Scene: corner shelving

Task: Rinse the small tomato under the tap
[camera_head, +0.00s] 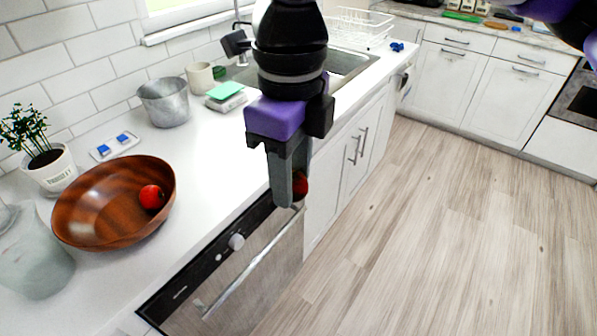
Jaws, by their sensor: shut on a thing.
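My gripper (291,190) points down in front of the counter edge, over the dishwasher side. It is shut on a small red tomato (301,184), which is partly hidden behind the fingers. Another red tomato (152,197) lies in the brown wooden bowl (85,197) on the counter at left. The sink (345,63) is set in the counter behind my arm, partly hidden by it. A dark tap (236,42) stands at the back of the counter, left of my arm. Its lower part is partly hidden.
A metal pot (164,103), a cream mug (199,77) and a sponge on a holder (226,92) stand left of the sink. A white dish rack (357,28) is at its far side. The dishwasher (236,282) is below the counter. The floor at right is clear.

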